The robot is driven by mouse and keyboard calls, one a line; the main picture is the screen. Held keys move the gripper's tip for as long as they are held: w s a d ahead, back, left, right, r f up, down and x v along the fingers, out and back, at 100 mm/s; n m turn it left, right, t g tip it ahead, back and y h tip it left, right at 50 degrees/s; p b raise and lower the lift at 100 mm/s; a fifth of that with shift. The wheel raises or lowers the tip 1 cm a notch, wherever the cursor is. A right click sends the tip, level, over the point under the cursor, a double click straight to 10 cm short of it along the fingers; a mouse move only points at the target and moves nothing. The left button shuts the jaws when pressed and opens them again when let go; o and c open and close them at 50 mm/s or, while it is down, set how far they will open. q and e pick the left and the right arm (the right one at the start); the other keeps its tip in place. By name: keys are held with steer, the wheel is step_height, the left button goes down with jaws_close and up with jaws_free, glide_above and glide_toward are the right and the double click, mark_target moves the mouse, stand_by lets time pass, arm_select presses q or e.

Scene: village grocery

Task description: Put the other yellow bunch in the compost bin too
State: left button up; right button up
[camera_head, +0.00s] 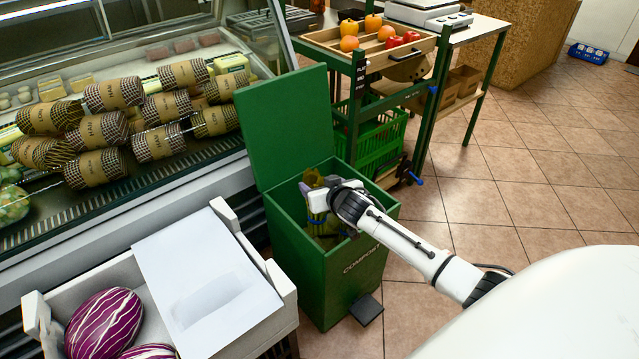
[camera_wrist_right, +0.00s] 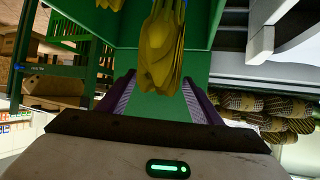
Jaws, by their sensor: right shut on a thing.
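The green compost bin (camera_head: 340,275) stands open at the centre of the head view, its lid (camera_head: 290,125) raised behind it. My right gripper (camera_head: 318,198) is over the bin's mouth, shut on a yellow bunch (camera_head: 331,181). In the right wrist view the yellow bunch (camera_wrist_right: 160,48) lies beyond the purple-sided fingers (camera_wrist_right: 158,96), with the green bin wall behind it. Something dull yellow shows lower inside the bin, partly hidden by my gripper; I cannot tell what it is. My left gripper is out of view.
A white crate (camera_head: 255,262) with purple striped produce (camera_head: 104,322) and a white sheet (camera_head: 205,280) stands left of the bin. A glass display case (camera_head: 110,190) is behind it. A table with a fruit tray (camera_head: 385,62) stands beyond.

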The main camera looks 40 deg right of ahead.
mark_target(320, 217)
steer(key=shift+f+b, duration=0.6)
steer(key=shift+f, duration=0.35)
steer(key=shift+f+b, duration=0.3)
steer(key=shift+f, duration=0.1)
step_height(320, 217, down, 2)
steer(key=shift+f+b, duration=0.1)
steer(key=shift+b, duration=0.8)
step_height(320, 217, down, 4)
steer(key=b, duration=0.3)
steer(key=shift+f+b, duration=0.9)
steer(key=shift+f, duration=0.05)
steer(key=shift+f+b, duration=0.6)
steer(key=shift+f, duration=0.1)
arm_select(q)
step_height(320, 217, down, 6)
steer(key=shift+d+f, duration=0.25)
arm_select(e)
steer(key=shift+w+f, duration=0.1)
steer(key=shift+f, duration=0.05)
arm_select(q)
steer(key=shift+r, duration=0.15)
